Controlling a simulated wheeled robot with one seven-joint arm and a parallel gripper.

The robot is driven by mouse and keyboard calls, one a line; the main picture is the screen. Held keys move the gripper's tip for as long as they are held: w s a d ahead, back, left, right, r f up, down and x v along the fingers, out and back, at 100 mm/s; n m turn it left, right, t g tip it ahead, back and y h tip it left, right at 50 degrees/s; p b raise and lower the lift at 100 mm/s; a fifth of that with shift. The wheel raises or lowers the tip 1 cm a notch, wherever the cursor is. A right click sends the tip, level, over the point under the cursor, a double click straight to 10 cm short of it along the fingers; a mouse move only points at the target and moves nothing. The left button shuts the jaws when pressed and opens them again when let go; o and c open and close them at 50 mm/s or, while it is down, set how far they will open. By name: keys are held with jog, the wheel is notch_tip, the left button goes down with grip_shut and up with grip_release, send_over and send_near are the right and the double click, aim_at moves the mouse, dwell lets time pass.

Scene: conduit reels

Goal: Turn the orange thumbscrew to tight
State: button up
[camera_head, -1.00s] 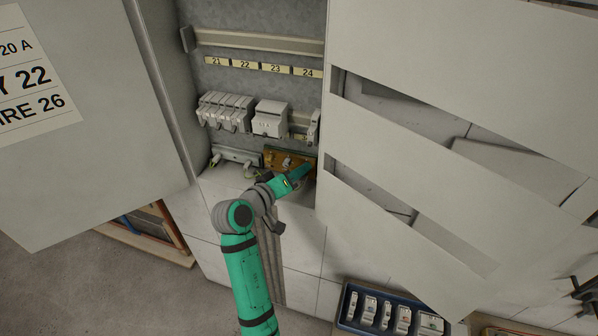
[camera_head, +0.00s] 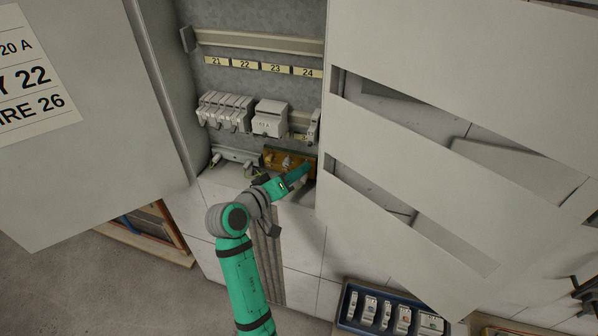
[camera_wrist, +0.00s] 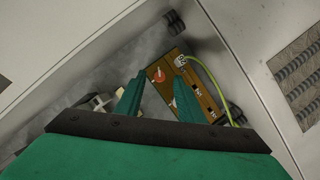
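The orange thumbscrew (camera_wrist: 159,75) shows in the wrist view as a small round orange-red knob with a pale mark. It sits on a brown board (camera_wrist: 202,85), which also shows in the head view (camera_head: 272,153) low inside the open cabinet. My gripper (camera_wrist: 160,67) is open, with one green finger on each side of the knob in the picture. Its fingers look apart from the knob, though I cannot tell the depth left between them. In the head view my gripper (camera_head: 303,170) is in front of the board's right part, and I cannot make out the thumbscrew there.
A yellow-green wire (camera_wrist: 215,85) runs along the board from a terminal. Above the board are grey modules (camera_head: 225,110) and a white block (camera_head: 270,118). The large open cabinet door (camera_head: 430,150) stands close on the right. A blue tray of modules (camera_head: 345,303) is at lower right.

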jog(key=v, duration=0.9)
jog(key=shift+s, duration=0.1)
